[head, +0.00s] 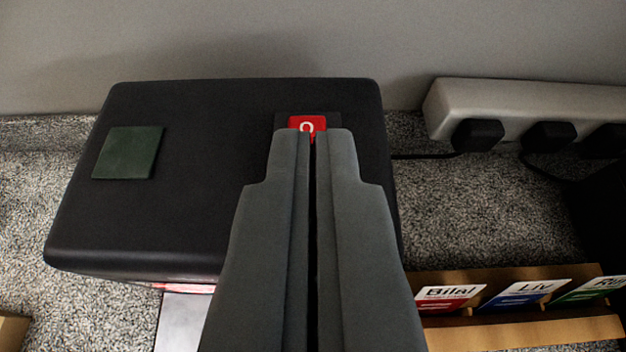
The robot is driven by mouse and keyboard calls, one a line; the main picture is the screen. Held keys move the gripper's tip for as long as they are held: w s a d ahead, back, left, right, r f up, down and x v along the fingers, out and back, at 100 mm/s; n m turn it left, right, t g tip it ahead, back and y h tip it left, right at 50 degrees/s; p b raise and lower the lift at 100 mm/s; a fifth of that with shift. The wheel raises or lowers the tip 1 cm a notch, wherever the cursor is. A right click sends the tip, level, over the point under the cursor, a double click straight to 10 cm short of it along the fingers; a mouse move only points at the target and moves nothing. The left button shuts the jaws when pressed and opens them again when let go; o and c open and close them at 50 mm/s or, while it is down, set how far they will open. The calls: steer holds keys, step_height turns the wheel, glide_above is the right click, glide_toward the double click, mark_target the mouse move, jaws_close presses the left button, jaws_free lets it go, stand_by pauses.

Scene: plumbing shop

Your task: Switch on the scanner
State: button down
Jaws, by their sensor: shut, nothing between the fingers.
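The scanner (200,210) is a black box with rounded edges on a speckled counter, against the wall. A red rocker switch (307,123) with a white "O" mark sits in a dark frame on its top, near the back right. A dark green square (129,152) lies on the top at the left; it looks unlit. My gripper (313,135) is shut and empty. Its fingertips are over the near part of the switch and hide it. I cannot tell whether they touch it. A red glow (185,287) shows low on the scanner's front edge.
A pale power strip (525,108) with several black plugs is at the back right, with a cable running toward the scanner. A wooden rack (520,330) with name cards "Bilal", "Liv" and a partly cut-off one stands at the front right. Speckled counter (480,210) is clear between them.

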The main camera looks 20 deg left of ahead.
steer(key=s+d, duration=0.2)
steer(key=s, duration=0.4)
steer(key=shift+s+r, duration=0.2)
steer(key=shift+s, duration=0.05)
steer(key=s+d+m+t+h, duration=0.1)
steer(key=s+d, duration=0.5)
steer(key=s, duration=0.3)
steer(key=s+d+t, duration=0.1)
steer(key=s+d, duration=0.5)
steer(key=s, duration=0.2)
steer(key=s+d+m+t+h, duration=0.1)
steer(key=s+d+t, duration=0.1)
steer(key=s+d, duration=0.55)
steer(key=s+d+f+m+h, duration=0.1)
steer(key=s+f, duration=0.5)
steer(key=s, duration=0.6)
steer(key=shift+s+d+t+h, duration=0.15)
steer(key=shift+d+t+h, duration=0.15)
steer(key=shift+d+t, duration=0.15)
steer(key=shift+f, duration=0.1)
